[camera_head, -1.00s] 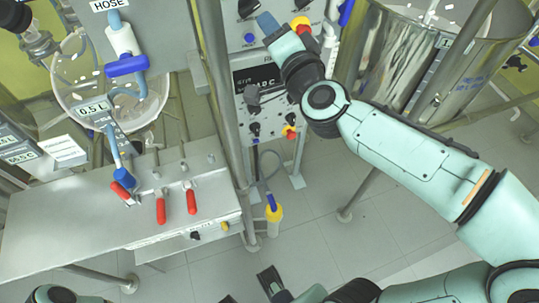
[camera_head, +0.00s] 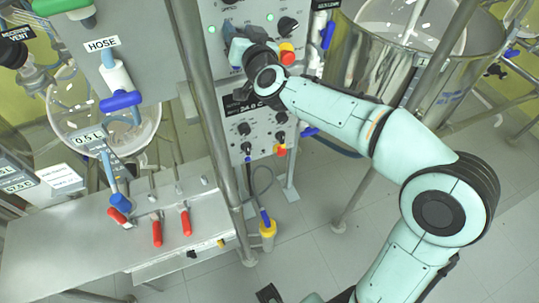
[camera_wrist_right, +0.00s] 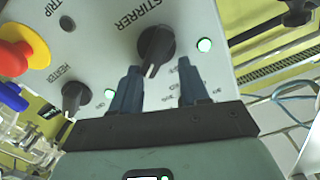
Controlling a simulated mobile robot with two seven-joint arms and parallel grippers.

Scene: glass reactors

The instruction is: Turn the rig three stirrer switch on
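In the right wrist view, a black stirrer knob (camera_wrist_right: 156,46) with a white pointer line sits on a grey panel under the word STIRRER. My right gripper (camera_wrist_right: 158,68) is open, its two dark blue fingers standing apart on either side of the knob's near end. I cannot tell whether they touch it. In the head view, my right gripper (camera_head: 238,50) is in front of the upper control panel (camera_head: 243,14) and hides part of it. No rig number is readable. My left gripper is not in view.
A smaller heater knob (camera_wrist_right: 75,95) and a red and yellow trip button (camera_wrist_right: 15,52) are beside the fingers. Two green lamps show, one right of the stirrer knob (camera_wrist_right: 204,45). A steel vessel (camera_head: 385,65) stands right of the panel. A metal bench (camera_head: 80,245) is at left.

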